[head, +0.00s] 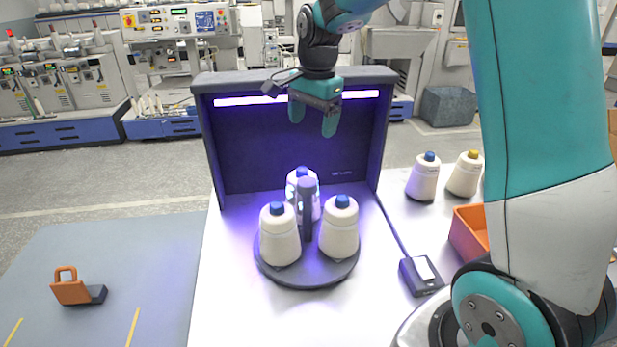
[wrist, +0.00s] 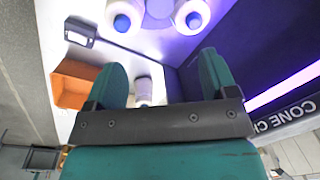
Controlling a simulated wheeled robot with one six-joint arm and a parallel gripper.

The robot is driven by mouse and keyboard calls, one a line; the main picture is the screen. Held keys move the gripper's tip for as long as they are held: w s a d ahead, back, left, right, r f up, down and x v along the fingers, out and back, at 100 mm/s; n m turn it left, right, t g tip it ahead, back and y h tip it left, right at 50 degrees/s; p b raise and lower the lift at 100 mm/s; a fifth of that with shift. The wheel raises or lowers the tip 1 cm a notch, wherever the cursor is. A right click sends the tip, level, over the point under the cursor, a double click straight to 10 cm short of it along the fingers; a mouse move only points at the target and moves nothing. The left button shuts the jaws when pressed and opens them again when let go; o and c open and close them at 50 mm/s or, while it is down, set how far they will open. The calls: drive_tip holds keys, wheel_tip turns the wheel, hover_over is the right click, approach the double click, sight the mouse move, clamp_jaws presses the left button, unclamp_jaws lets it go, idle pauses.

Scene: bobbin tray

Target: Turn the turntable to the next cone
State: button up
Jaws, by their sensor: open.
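The turntable (head: 306,272) is a dark round disc on the white table, in front of a dark booth with a lit strip. Three white cones with blue tips stand on it: a left cone (head: 280,238), a right cone (head: 339,230) and a back cone (head: 296,186). A grey post (head: 307,210) rises among them. My gripper (head: 313,118) hangs above the turntable, in front of the booth's back wall, open and empty. In the wrist view its teal fingers (wrist: 160,85) are spread, with two cone tops (wrist: 124,18) beyond them.
The booth (head: 205,130) encloses the back and sides. Two more cones stand right of it, one blue-tipped (head: 423,178) and one yellow-tipped (head: 465,175). A small dark box with a pale top (head: 421,277) and an orange bin (head: 467,232) are at the right. The table's front left is clear.

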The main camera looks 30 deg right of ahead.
sight(308, 181)
drive_tip(key=f+p, duration=0.1)
drive_tip(key=f, duration=0.4)
drive_tip(key=f+p, duration=0.1)
drive_tip(key=f, duration=0.4)
drive_tip(key=w+f+p, duration=0.1)
drive_tip(key=f, duration=0.4)
drive_tip(key=shift+a+f+p, duration=0.2)
drive_tip(key=shift+f+p, duration=0.1)
drive_tip(key=shift+f, duration=0.1)
drive_tip(key=c, duration=1.3)
drive_tip(key=shift+w, duration=0.1)
